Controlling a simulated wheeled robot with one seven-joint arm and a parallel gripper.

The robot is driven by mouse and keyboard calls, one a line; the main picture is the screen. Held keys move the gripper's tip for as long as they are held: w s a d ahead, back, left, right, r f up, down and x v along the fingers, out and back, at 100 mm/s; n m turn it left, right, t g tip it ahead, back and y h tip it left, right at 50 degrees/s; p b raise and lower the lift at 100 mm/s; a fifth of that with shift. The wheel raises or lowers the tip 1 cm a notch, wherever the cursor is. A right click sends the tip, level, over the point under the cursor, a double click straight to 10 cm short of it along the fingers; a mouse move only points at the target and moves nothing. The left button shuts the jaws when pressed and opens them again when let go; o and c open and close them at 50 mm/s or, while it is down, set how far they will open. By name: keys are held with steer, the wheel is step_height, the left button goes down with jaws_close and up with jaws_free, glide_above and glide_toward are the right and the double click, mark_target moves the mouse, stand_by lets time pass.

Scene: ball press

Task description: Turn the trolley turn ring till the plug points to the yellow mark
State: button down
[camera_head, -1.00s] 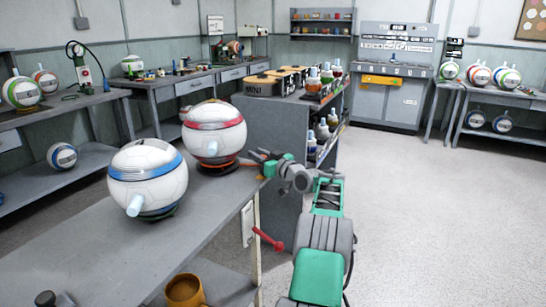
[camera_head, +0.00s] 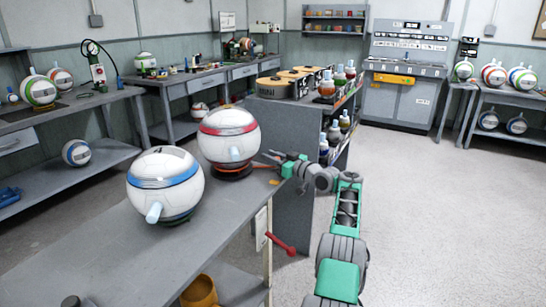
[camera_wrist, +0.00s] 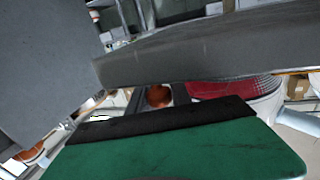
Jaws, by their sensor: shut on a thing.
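The white ball with a red band (camera_head: 229,126) sits on a dark turn ring with an orange-red edge (camera_head: 234,173) on the trolley top. Its pale blue plug (camera_head: 235,153) faces the camera, slightly right of the ball's middle; the plug also shows at the right of the wrist view (camera_wrist: 302,122). A small yellow-orange mark (camera_head: 275,182) lies on the trolley edge, right of the ring; the plug does not point at it. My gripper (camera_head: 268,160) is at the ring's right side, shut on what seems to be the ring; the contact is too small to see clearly.
A blue-banded white ball (camera_head: 165,182) with its own plug stands close by on the trolley top (camera_head: 110,250). A red lever (camera_head: 280,244) sticks out from the trolley's right side. A grey shelf unit (camera_head: 283,145) stands behind. The floor to the right is clear.

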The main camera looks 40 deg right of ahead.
steer(key=c, duration=1.2)
jaws_free()
steer(key=s, duration=0.2)
steer(key=s+d, duration=0.1)
steer(key=s, duration=0.4)
steer(key=shift+d, duration=0.15)
steer(key=shift+s, duration=0.35)
steer(key=shift+c, duration=0.3)
